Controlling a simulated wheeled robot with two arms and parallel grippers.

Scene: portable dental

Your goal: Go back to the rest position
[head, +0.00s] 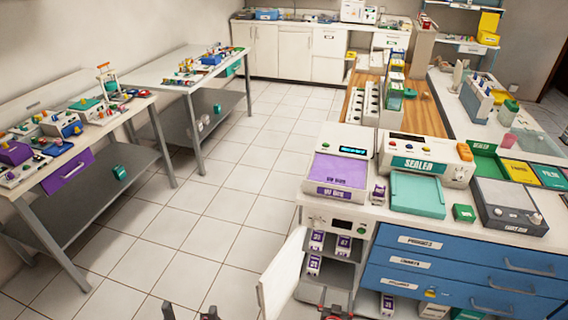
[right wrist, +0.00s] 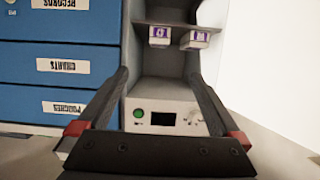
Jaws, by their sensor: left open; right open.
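My left gripper (head: 189,312) shows only as dark fingertips at the bottom edge of the head view, apart from each other, with floor tiles between them. The wrist picture appears upside down. I cannot tell from it how far the fingertips are from the cabinet.
The open white door (head: 281,277) stands beside my right gripper. The cabinet holds small purple-labelled boxes (head: 314,264), with blue drawers (head: 440,262) to the right. A purple-topped device (head: 338,172) and a sealer (head: 424,165) stand on the counter. Tiled floor (head: 225,190) is clear toward the left tables (head: 95,140).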

